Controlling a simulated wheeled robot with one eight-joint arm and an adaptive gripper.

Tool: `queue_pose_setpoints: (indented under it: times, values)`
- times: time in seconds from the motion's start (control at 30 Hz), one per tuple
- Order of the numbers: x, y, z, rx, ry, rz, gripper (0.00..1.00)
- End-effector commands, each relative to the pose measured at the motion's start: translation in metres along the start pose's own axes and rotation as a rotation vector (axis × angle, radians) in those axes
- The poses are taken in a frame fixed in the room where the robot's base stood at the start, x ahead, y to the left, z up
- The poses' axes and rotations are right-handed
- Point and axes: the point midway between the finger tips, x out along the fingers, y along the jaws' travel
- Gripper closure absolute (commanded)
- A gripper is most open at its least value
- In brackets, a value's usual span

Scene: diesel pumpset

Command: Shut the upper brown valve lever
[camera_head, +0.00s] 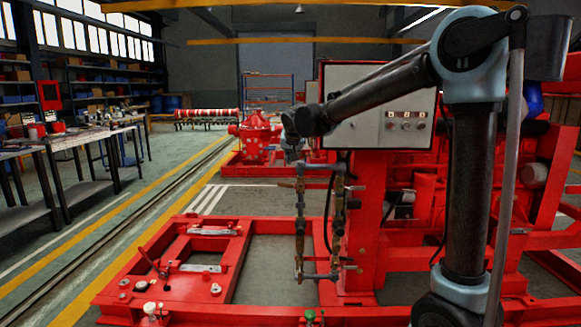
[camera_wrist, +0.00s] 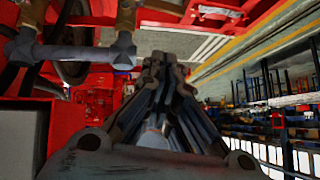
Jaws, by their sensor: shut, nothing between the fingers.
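A narrow pipe loop (camera_head: 300,213) with brass-brown fittings stands in front of the red pumpset frame. A small brown piece (camera_head: 287,185) juts left near the loop's top and may be the upper valve lever; it is too small to tell its position. My gripper (camera_head: 292,158) is at the loop's top left, dark and partly merged with my wrist. In the wrist view my gripper (camera_wrist: 160,72) has its fingers together and empty. A grey cross pipe (camera_wrist: 75,52) with a brown vertical fitting (camera_wrist: 125,18) lies just left of the fingertips. I cannot tell if they touch.
A grey control panel (camera_head: 372,125) stands behind my forearm. The red base frame (camera_head: 165,295) spreads low at the front left. Workbenches (camera_head: 60,140) line the left side. The green floor between the benches and the frame is open.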

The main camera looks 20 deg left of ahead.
Motion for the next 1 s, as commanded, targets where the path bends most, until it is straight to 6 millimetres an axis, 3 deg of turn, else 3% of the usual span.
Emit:
queue_pose_setpoints:
  times: [0.6,1.0]
  values:
    - [0.089,0.001,0.0,0.001,0.0,0.0,1.0]
    - [0.116,0.001,0.028,0.0,0.0,0.0,1.0]
